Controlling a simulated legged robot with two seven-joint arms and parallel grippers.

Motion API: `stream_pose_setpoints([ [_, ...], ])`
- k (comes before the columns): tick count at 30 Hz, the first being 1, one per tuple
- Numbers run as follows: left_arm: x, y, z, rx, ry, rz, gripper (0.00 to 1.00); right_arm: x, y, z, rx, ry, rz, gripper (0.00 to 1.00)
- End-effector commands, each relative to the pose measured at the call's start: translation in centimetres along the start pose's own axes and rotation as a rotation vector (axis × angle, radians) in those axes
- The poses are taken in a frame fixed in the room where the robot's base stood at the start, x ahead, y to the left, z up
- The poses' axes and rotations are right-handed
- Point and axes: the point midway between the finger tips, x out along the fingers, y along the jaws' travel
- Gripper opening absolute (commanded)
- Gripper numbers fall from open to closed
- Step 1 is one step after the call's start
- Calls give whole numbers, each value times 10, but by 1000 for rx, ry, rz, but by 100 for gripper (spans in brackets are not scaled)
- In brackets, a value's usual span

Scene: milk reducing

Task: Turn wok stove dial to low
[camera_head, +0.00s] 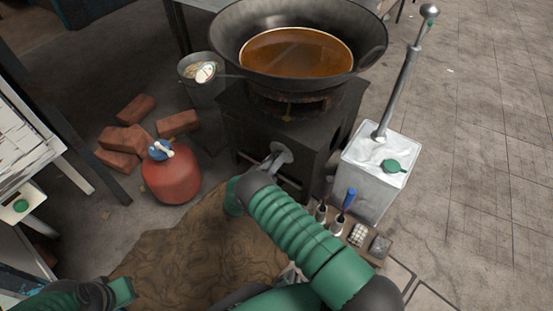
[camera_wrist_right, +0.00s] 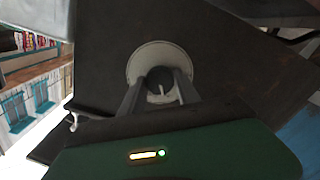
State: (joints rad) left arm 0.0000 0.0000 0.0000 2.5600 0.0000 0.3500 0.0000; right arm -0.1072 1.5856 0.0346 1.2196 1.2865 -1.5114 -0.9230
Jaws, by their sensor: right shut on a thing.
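The wok (camera_head: 230,62) holds amber liquid and sits on a dark stove (camera_head: 318,128). The stove's pale round dial (camera_wrist_right: 160,50) shows in the right wrist view, with a small white mark on its centre. My right gripper (camera_wrist_right: 161,86) has its two fingers around the dial's middle knob, shut on it. In the head view my right gripper (camera_head: 274,160) is at the stove's front face, and it and my arm partly cover the dial. Part of my left arm shows at the lower left, but its fingers are not visible.
A red gas bottle (camera_head: 172,178) and several bricks (camera_head: 130,140) are left of the stove. A metal bucket (camera_head: 203,95) stands beside it. A white canister (camera_head: 376,160) with a pump is to the right. A small tray (camera_head: 378,262) of bottles sits near my right forearm.

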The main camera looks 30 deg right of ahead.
Motion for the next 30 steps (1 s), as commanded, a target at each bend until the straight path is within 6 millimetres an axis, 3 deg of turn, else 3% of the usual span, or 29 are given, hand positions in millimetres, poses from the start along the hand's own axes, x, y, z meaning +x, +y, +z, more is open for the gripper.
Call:
stream_pose_setpoints([
  [9, 2, 0, 0, 0, 0, 0, 0, 1, 2, 3, -103, -6, 4, 0],
  [22, 2, 0, 0, 0, 0, 0, 0, 1, 2, 4, -114, -7, 6, 0],
  [23, 2, 0, 0, 0, 0, 0, 0, 1, 2, 4, -114, -7, 6, 39],
  [27, 2, 0, 0, 0, 0, 0, 0, 1, 2, 3, -113, -6, 5, 57],
  [30, 2, 0, 0, 0, 0, 0, 0, 0, 1, 2, -112, -4, 4, 59],
])
